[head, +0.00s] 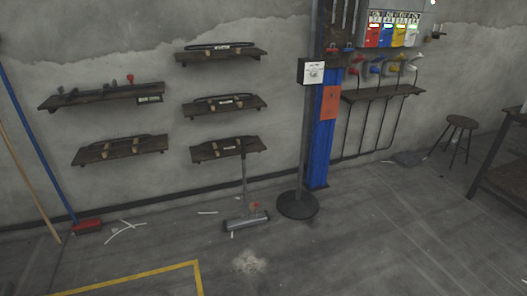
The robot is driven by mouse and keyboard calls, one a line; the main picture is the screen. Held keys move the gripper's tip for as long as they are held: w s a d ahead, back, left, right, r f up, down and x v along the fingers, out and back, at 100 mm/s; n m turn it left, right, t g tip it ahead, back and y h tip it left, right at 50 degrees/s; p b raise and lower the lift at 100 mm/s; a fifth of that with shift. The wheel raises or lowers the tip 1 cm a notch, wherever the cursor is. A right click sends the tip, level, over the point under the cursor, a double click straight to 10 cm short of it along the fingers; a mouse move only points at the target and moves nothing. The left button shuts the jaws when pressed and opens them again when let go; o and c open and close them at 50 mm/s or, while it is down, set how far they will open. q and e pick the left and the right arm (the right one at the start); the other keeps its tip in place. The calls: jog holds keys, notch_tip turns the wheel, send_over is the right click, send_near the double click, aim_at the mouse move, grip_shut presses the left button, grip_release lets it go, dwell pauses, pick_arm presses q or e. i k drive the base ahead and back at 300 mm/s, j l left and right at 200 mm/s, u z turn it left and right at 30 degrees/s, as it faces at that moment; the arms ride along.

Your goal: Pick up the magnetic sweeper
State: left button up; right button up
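The magnetic sweeper (239,222) stands on the floor near the wall, in the middle of the head view. It has a wide, low grey metal head and a thin upright handle that rises in front of the lowest middle shelf. A small red and yellowish part shows just above its head. The top of the handle is hard to make out against the dark shelf. Neither of my grippers is in view.
A round-based stand (297,205) with a white box is just right of the sweeper, before a blue column (323,150). Several wall shelves (227,149) hang above. A stool (457,124) is far right. The front floor is mostly clear.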

aim_at(251, 220)
jog(key=i+l, duration=0.1)
jog(key=i, duration=1.4)
jog(key=u, duration=0.05)
